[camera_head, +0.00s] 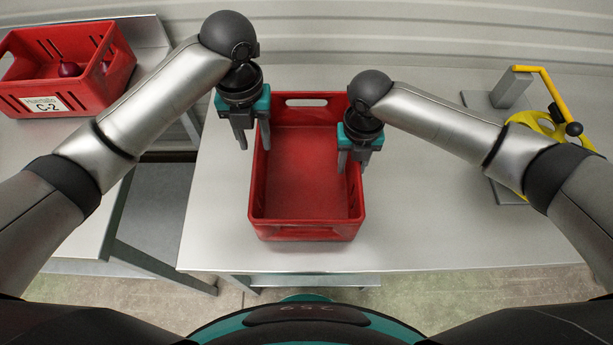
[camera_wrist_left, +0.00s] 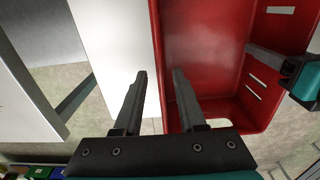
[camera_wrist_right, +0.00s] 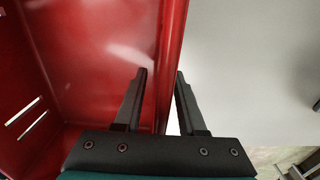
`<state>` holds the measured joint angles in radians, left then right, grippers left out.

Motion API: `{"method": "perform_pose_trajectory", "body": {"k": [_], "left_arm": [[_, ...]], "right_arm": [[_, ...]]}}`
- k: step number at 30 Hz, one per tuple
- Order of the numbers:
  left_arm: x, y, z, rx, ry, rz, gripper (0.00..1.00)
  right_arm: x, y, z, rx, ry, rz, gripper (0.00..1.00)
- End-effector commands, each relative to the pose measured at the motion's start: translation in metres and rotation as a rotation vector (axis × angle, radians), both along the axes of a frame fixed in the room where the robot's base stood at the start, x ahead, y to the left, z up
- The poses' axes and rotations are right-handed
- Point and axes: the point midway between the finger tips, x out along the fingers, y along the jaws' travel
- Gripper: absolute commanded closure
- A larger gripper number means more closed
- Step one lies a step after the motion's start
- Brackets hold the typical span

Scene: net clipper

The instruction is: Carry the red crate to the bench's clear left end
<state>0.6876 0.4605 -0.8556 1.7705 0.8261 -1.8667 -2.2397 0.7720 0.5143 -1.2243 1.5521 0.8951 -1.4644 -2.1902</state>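The empty red crate (camera_head: 305,222) stands upright on the grey bench (camera_head: 430,220), nearer its left end. My left gripper (camera_head: 254,138) is over the crate's left wall, pointing down. In the left wrist view its open fingers (camera_wrist_left: 160,78) lie on either side of that wall (camera_wrist_left: 157,50), with gaps showing. My right gripper (camera_head: 354,162) is over the right wall. In the right wrist view its open fingers (camera_wrist_right: 161,78) straddle that wall (camera_wrist_right: 170,50). Whether either finger touches the crate I cannot tell.
A second red crate (camera_head: 88,95), labelled C-2 with a dark red item (camera_head: 69,69) inside, sits on a separate table (camera_head: 60,190) across a gap at left. A yellow-handled device (camera_head: 540,122) stands at the bench's right. A bare strip (camera_head: 215,210) lies left of the crate.

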Motion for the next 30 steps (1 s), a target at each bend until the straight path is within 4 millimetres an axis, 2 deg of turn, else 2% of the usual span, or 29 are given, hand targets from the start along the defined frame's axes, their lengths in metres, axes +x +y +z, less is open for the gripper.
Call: {"method": "perform_pose_trajectory", "body": {"k": [1, 4, 11, 14, 24, 30], "left_arm": [[0.001, 0.000, 0.011, 0.000, -0.004, -0.002, 0.60], [0.001, 0.000, 0.025, 0.000, -0.002, 0.000, 0.60], [0.000, 0.001, 0.038, 0.002, 0.001, 0.001, 0.60], [0.000, 0.001, 0.038, 0.002, 0.001, 0.001, 0.60], [0.000, 0.001, 0.038, 0.001, 0.001, 0.001, 0.60], [0.000, 0.000, 0.038, 0.001, 0.001, 0.001, 0.60]], "right_arm": [[0.000, 0.000, 0.000, 0.000, 0.000, 0.000, 0.60], [0.000, 0.000, 0.000, 0.000, 0.000, 0.000, 0.60], [0.001, 0.000, 0.006, 0.001, -0.001, 0.001, 0.60], [0.002, 0.000, 0.019, 0.001, -0.005, 0.002, 0.60], [0.001, 0.000, 0.090, 0.001, -0.005, 0.001, 0.60], [0.001, 0.000, 0.115, 0.001, -0.002, 0.000, 0.60]]}}
